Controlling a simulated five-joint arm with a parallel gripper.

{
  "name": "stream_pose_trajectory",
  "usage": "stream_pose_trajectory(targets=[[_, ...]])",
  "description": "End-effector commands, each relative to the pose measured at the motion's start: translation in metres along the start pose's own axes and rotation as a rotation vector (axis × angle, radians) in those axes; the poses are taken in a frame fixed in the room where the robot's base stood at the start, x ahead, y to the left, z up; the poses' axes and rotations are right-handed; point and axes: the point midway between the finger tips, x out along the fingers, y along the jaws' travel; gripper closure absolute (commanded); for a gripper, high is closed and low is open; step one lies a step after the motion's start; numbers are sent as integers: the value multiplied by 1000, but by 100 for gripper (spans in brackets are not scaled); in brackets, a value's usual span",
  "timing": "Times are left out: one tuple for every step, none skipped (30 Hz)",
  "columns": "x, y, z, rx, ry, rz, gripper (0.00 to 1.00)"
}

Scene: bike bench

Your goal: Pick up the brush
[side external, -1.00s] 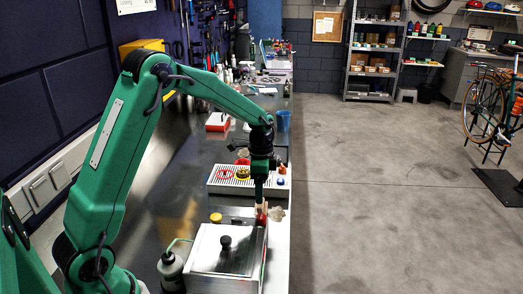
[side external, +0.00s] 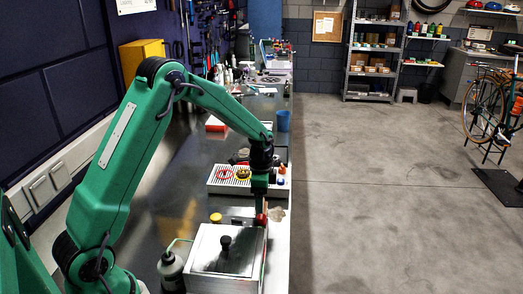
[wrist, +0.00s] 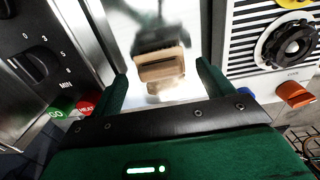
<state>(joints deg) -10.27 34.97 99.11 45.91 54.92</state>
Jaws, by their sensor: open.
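In the wrist view, what looks like the brush (wrist: 162,70) shows a tan wooden block with a dark part behind it. It lies between the two green fingers of my gripper (wrist: 161,75), with a gap on either side. The fingers are apart and not closed on it. In the side external view, my gripper (side external: 261,208) points down near the bench's right edge, between the metal lidded box and the white slotted tray. The brush is not clearly made out there; a beige lump (side external: 276,214) shows just right of the fingers.
The metal box (side external: 212,265) with a black lid knob stands in front; its dial panel (wrist: 38,62) is close left in the wrist view. The white slotted tray (side external: 215,185) holds small parts behind. A bottle (side external: 170,270) stands left of the box. Blue cup (side external: 283,121) stands farther back.

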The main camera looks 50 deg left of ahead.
Motion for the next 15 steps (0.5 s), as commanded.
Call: stream_pose_trajectory(targets=[[7,0,1,0,-2,3,20],[11,0,1,0,-2,3,20],[16,0,1,0,-2,2,20],[19,0,1,0,-2,2,20],[22,0,1,0,-2,2,20],[25,0,0,0,-1,2,20],[27,0,0,0,-1,1,20],[28,0,0,0,-1,1,20],[30,0,0,0,-1,1,20],[30,0,0,0,-1,1,20],[31,0,0,0,0,1,20],[31,0,0,0,0,0,20],[31,0,0,0,0,0,20],[31,0,0,0,0,0,20],[31,0,0,0,0,0,20]])
